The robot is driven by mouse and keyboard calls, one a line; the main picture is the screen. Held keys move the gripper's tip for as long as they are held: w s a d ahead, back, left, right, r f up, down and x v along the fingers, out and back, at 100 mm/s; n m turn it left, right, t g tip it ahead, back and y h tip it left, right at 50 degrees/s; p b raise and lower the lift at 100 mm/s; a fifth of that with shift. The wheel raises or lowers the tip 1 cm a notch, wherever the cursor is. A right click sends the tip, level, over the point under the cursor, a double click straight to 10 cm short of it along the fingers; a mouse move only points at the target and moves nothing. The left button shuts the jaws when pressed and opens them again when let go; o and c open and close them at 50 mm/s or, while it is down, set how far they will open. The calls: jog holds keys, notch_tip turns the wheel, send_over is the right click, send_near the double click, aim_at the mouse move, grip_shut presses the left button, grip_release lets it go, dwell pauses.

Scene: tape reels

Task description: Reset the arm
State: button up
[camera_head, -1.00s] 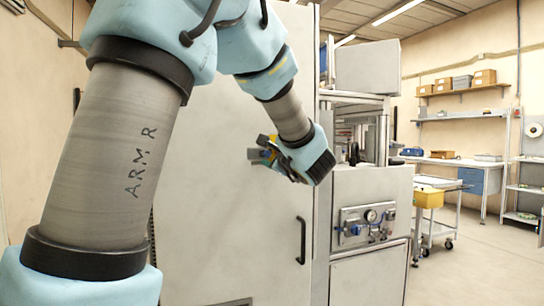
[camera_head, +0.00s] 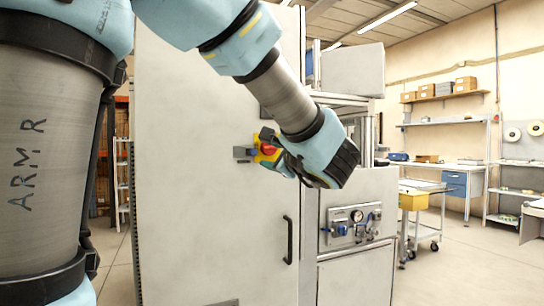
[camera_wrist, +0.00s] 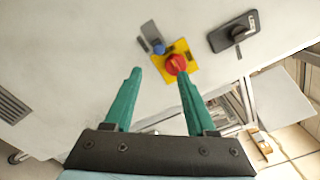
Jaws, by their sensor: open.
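My gripper (camera_wrist: 160,77) is open and empty in the wrist view, its two green fingers apart. The fingers point toward a pale cabinet face that carries a red knob (camera_wrist: 176,64) on a yellow plate. The right fingertip overlaps the lower edge of this plate in the picture; I cannot tell the gap. In the head view my arm reaches across from the upper left, bent, with its wrist in front of the tall cabinet (camera_head: 200,220). The red knob (camera_head: 268,149) shows just left of the wrist.
A black handle (camera_head: 288,240) is on the cabinet door. A panel with a gauge (camera_head: 357,216) sits to its right. A cart with a yellow bin (camera_head: 412,201) and a workbench (camera_head: 455,167) stand further right. Open floor (camera_head: 465,260) lies at the lower right.

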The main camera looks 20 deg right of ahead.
jog(key=a+f+n+g+y+p, duration=0.35)
jog(key=a+f+n+g, duration=0.35)
jog(key=a+f, duration=0.7)
jog(key=s+a+f+n+g+h+p, duration=0.4)
jog(key=s+a+f+n+g, duration=0.5)
jog(key=n, duration=0.6)
notch_tip(320, 180, down, 2)
jog(key=shift+s+a+n+h, duration=0.3)
jog(key=shift+s+a+h, duration=0.65)
jog(key=shift+s+a, duration=0.1)
dwell(0.8)
